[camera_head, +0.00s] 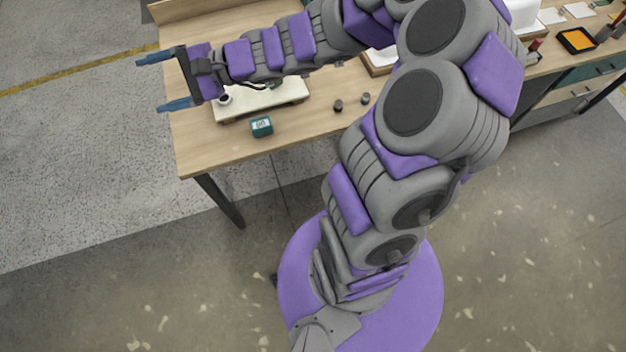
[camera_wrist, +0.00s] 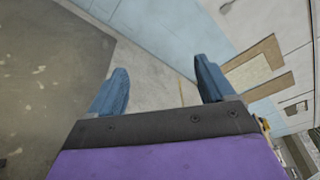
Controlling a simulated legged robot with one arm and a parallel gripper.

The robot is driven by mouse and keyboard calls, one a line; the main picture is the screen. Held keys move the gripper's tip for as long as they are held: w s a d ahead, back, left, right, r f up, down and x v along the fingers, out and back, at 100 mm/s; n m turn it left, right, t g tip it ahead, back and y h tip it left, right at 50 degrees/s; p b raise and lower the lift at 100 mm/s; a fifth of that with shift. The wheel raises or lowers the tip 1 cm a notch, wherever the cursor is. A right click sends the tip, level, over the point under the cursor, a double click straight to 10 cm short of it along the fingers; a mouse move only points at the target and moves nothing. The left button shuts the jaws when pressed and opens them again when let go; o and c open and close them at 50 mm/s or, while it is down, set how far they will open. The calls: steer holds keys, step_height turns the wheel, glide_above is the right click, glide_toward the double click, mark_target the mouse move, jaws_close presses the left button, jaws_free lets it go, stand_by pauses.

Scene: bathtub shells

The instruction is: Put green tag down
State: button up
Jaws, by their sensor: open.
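A small green tag or block (camera_head: 261,126) with pale markings sits on the wooden table near its front edge, in the head view. My gripper (camera_head: 163,82) is open, with its two blue fingers apart and nothing between them. It points left, out past the table's left end, up and to the left of the green block and apart from it. In the wrist view my gripper (camera_wrist: 160,92) also shows open and empty. The green block does not show in the wrist view.
A pale tray or board (camera_head: 290,105) lies on the wooden table (camera_head: 200,150) behind the green block, partly hidden by my arm. Two small dark knobs (camera_head: 338,105) stand to its right. Floor is open left of the table.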

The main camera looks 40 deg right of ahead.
steer(key=s+a+f+n+g+h, duration=0.15)
steer(key=s+n+g, duration=0.3)
steer(key=s, duration=0.45)
steer(key=s+a+f+n+g+h, duration=0.1)
steer(key=s+a+n+g+h, duration=0.3)
steer(key=s, duration=0.6)
steer(key=s+d+f+n+h, duration=0.1)
steer(key=s+d+h, duration=0.3)
steer(key=d, duration=0.5)
steer(key=s+d+f+n+h, duration=0.1)
steer(key=s+d+n+h, duration=0.2)
steer(key=s+d+h, duration=0.2)
steer(key=s+d, duration=0.3)
steer(key=shift+s+d+f, duration=0.15)
steer(key=shift+d+f, duration=0.1)
steer(key=shift+d, duration=0.15)
steer(key=shift+g, duration=0.25)
